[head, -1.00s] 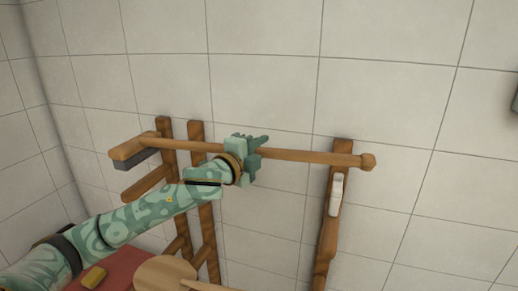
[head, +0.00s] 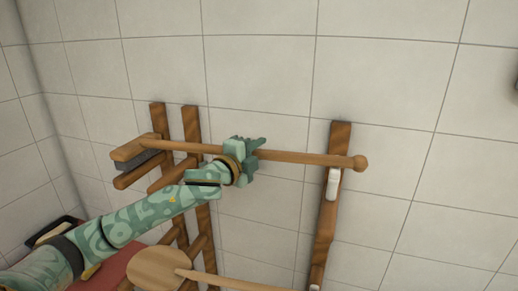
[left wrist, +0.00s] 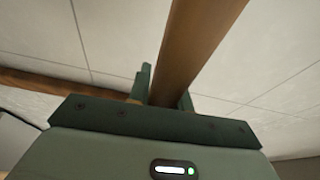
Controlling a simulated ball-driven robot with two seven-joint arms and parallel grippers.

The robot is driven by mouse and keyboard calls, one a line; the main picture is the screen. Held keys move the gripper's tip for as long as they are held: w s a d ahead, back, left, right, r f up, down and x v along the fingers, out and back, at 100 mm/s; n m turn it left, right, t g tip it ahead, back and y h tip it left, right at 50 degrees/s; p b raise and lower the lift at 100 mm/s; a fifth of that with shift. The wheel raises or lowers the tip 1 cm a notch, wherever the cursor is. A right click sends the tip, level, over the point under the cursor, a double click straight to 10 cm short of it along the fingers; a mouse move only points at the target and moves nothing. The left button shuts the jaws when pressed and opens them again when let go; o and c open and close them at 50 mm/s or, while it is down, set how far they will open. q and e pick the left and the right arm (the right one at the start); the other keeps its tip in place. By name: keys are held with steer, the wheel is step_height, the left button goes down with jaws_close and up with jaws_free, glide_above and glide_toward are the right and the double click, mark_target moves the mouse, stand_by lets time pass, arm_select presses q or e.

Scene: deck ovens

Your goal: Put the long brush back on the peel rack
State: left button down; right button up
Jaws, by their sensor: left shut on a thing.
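The long brush (head: 290,157) is a wooden pole with a round knob at its right end and a wooden head with dark grey bristles at its left end. My left gripper (head: 250,149) is shut on the handle near its middle and holds it roughly level. The handle also shows between the fingers in the left wrist view (left wrist: 195,45). The peel rack (head: 331,220) has wooden uprights against the wall, with pegs. In the picture the handle crosses in front of the uprights; I cannot tell whether it touches the pegs. My right gripper is not in view.
A round wooden peel (head: 160,268) with a long handle lies across the lower part of the rack. A white hook or peg (head: 333,184) is on the right upright. A red surface (head: 108,272) is at the lower left. The tiled wall above is bare.

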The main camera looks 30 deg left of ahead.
arm_select(q)
steer(key=shift+s+d, duration=0.1)
steer(key=shift+s, duration=0.05)
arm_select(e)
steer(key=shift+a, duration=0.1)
arm_select(q)
steer(key=c, duration=1.3)
jaws_free()
steer(key=shift+o, duration=0.6)
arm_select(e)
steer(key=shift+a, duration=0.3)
arm_select(q)
steer(key=shift+f, duration=0.1)
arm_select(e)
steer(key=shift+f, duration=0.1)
